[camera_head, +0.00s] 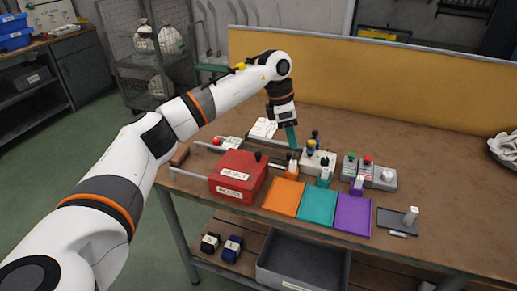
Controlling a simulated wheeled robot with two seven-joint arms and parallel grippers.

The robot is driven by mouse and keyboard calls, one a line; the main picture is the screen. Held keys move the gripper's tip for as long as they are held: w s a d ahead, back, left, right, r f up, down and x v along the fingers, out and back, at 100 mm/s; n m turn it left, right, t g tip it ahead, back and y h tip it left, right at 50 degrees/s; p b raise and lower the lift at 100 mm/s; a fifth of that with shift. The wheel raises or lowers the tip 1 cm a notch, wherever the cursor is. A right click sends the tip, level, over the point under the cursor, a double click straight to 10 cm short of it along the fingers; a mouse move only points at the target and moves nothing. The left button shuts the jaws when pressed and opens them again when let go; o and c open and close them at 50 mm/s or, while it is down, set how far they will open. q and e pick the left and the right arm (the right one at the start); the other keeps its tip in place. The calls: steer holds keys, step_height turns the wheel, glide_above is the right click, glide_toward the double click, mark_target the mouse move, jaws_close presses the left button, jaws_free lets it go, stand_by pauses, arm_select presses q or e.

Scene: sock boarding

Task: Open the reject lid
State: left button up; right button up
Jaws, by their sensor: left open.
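The red reject box (240,177) stands near the front left of the table, with a white REJECT label on its front and another on its lid (238,162). The lid lies shut, with a black knob (257,156) at its right back. My left arm reaches in from the left, over the box. My left gripper (291,143) points down behind and to the right of the box, clear of the knob. It is open; a narrow teal part shows at its end, and the gap between its fingers is hard to make out. My right gripper is out of view.
Orange (284,197), teal (317,206) and purple (353,214) mats lie right of the box. Small stands and button boxes (368,171) crowd behind them. A yellow partition (370,85) closes the back. The table (440,190) is mostly clear at the right.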

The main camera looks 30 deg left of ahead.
mark_target(258, 153)
arm_select(q)
steer(key=s+a+r+n+g+y, duration=0.1)
steer(key=s+a+r+y, duration=0.2)
steer(key=a, duration=0.6)
steer(key=f, duration=0.7)
steer(key=w+f+p, duration=0.1)
steer(key=f, duration=0.2)
steer(key=shift+f, duration=0.3)
jaws_close()
